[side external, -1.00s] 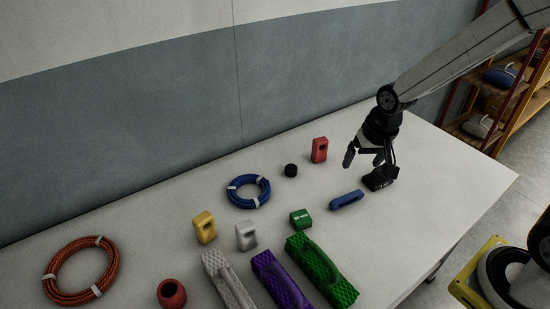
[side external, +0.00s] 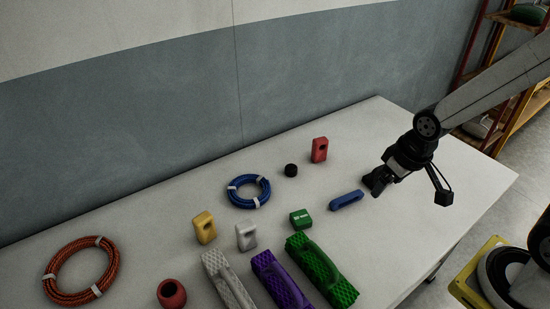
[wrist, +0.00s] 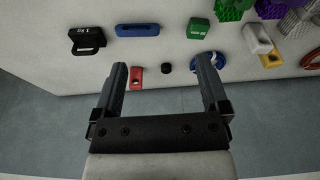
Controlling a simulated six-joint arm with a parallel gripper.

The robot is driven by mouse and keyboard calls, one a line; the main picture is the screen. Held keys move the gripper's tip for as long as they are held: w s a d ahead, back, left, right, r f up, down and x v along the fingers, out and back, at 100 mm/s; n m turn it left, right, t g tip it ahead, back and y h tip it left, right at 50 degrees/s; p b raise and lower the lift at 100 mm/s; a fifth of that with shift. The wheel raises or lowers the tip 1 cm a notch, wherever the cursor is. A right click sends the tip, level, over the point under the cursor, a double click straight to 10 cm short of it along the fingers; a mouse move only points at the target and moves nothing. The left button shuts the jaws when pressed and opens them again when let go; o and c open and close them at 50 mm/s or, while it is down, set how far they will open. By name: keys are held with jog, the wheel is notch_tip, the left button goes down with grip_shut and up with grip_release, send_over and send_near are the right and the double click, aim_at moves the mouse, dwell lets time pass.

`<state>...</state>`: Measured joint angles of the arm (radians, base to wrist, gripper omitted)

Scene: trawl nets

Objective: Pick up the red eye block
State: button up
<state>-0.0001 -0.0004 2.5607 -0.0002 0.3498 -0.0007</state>
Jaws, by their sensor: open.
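The red eye block (side external: 319,150) stands upright on the table near its back edge, in the side view. In the wrist view it (wrist: 137,77) shows just right of the left finger, between the two fingers in the picture. My gripper (wrist: 160,65) is open, with nothing between its jaws. In the side view it is to the right of the red block and nearer the camera, clearly apart from it. The fingertips are hard to make out there against dark parts.
A black block with a hole (wrist: 87,38) and a blue link (side external: 346,200) lie near my gripper. A black puck (side external: 291,170) and blue rope coil (side external: 248,191) lie left of the red block. Several other pieces are at front left. The table's right end is clear.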

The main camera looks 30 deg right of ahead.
dwell(0.3)
jog(key=shift+o, duration=0.3)
jog(key=m+t, duration=0.1)
jog(key=t, duration=0.5)
send_near(323, 143)
jog(key=s+a+r, duration=0.3)
jog(key=s+a, duration=0.4)
jog(key=a, duration=0.1)
jog(key=w+d+f+m+t+h, duration=0.1)
jog(key=w+d+f+t+h, duration=0.2)
jog(key=w+d+f, duration=0.3)
notch_tip(323, 143, down, 2)
jog(key=shift+w+d+m+t, duration=0.3)
jog(key=shift+w+t, duration=0.5)
jog(key=shift+w, duration=0.4)
